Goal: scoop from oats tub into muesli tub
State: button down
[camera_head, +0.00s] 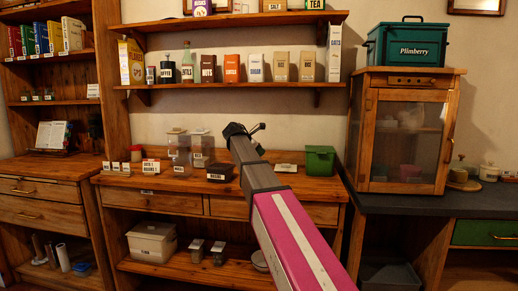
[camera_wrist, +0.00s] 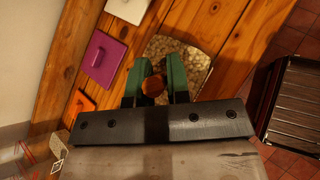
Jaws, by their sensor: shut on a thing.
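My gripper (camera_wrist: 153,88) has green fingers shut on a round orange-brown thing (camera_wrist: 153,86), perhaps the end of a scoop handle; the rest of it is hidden. Beyond the fingers in the wrist view is an open clear-sided tub (camera_wrist: 203,62) of pale flaky bits; I cannot tell if it is oats or muesli. The fingers overlap its near side in the picture. In the head view my gripper (camera_head: 240,130) is dark and small above the wooden counter. Clear containers (camera_head: 179,148) stand left of it; their labels are not readable.
A purple lid (camera_wrist: 101,57), an orange lid (camera_wrist: 82,103) and a white lid (camera_wrist: 128,10) lie on the wood. A dark tub (camera_head: 220,173) and a green box (camera_head: 320,160) stand on the counter. Shelves (camera_head: 230,86) of packets hang above. A glass-fronted cabinet (camera_head: 405,130) stands right.

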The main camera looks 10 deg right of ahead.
jog(key=shift+f, duration=0.5)
jog(key=shift+w+d+f+t, duration=0.1)
jog(key=shift+w+f+t, duration=0.3)
jog(key=shift+f, duration=0.05)
jog(key=shift+w+m+h, duration=0.15)
jog(key=shift+m+h, duration=0.15)
jog(key=shift+s+r+g, duration=0.2)
jog(key=shift+s+g, duration=0.1)
jog(key=shift+s+f, duration=0.15)
jog(key=shift+f, duration=0.05)
jog(key=shift+f+m+t, duration=0.15)
jog(key=shift+m+t, duration=0.15)
jog(key=shift+t, duration=0.7)
jog(key=shift+s+a+r+m+t+h, duration=0.25)
jog(key=shift+s+r+m+t+h, duration=0.3)
jog(key=shift+s+r+t+h, duration=0.2)
jog(key=shift+s+a+r+m+t+h, duration=0.25)
jog(key=shift+s+r+m+t+h, duration=0.35)
jog(key=shift+s+h, duration=0.2)
jog(key=shift+m+t+h, duration=0.25)
jog(key=shift+t, duration=0.3)
jog(key=shift+s+a+r, duration=0.1)
jog(key=shift+s+r, duration=0.05)
jog(key=shift+r, duration=0.65)
jog(key=shift+s+r, duration=0.2)
jog(key=shift+r, duration=0.6)
jog(key=shift+s+a+r, duration=0.1)
jog(key=shift+s+r, duration=0.05)
jog(key=shift+r, duration=0.65)
